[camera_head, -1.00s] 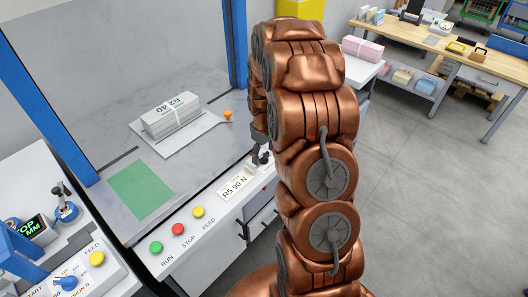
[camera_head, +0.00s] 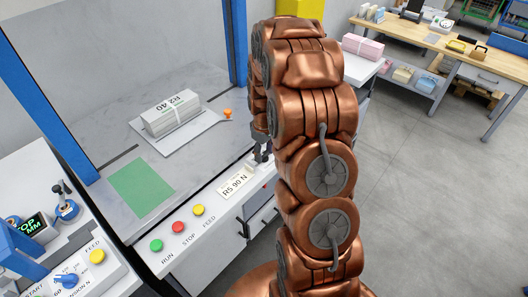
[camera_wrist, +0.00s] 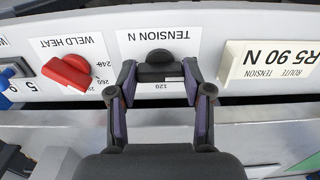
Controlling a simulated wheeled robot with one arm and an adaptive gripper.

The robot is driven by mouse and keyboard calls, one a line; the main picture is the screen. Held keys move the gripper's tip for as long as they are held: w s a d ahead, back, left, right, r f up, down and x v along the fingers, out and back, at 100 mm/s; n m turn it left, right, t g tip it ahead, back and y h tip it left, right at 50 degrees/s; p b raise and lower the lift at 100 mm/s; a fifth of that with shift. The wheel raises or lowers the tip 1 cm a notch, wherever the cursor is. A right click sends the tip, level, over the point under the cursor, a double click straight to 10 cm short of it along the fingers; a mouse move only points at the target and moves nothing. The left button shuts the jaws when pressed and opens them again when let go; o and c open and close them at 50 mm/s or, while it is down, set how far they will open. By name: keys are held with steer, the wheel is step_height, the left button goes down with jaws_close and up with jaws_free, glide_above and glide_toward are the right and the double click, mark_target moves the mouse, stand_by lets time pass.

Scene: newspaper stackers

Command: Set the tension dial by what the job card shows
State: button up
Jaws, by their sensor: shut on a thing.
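The tension dial (camera_wrist: 160,72) is a black knob on a white plate lettered TENSION N, upside down in the wrist view. A printed 120 shows just below the knob; the other scale marks are hidden. My gripper (camera_wrist: 160,78) is shut on the dial, one finger at each side. The job card (camera_wrist: 268,68) is beside the dial, reading ROUTE TENSION and R5 90 N. In the head view the card (camera_head: 236,184) lies on the front panel, left of my gripper (camera_head: 261,158); my arm partly hides the dial area.
A red WELD HEAT knob (camera_wrist: 70,74) is beside the dial plate. Green (camera_head: 156,245), red (camera_head: 179,227) and yellow (camera_head: 198,210) buttons line the panel. A strapped bundle marked R2 40 (camera_head: 171,113) lies on the machine bed. A second machine stands at left.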

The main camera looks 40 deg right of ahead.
mark_target(264, 153)
steer(key=shift+b, duration=0.3)
steer(key=m+b, duration=0.1)
steer(key=b, duration=0.1)
steer(key=m+b, duration=0.2)
steer(key=shift+f+m, duration=0.25)
steer(key=shift+m, duration=0.05)
steer(key=m+b, duration=0.3)
steer(key=m, duration=0.2)
steer(key=shift+r+b, duration=0.2)
steer(key=shift+b, duration=0.1)
steer(key=o, duration=1.2)
steer(key=shift+c, duration=0.2)
steer(key=shift+r, duration=0.1)
step_height(264, 153, up, 12)
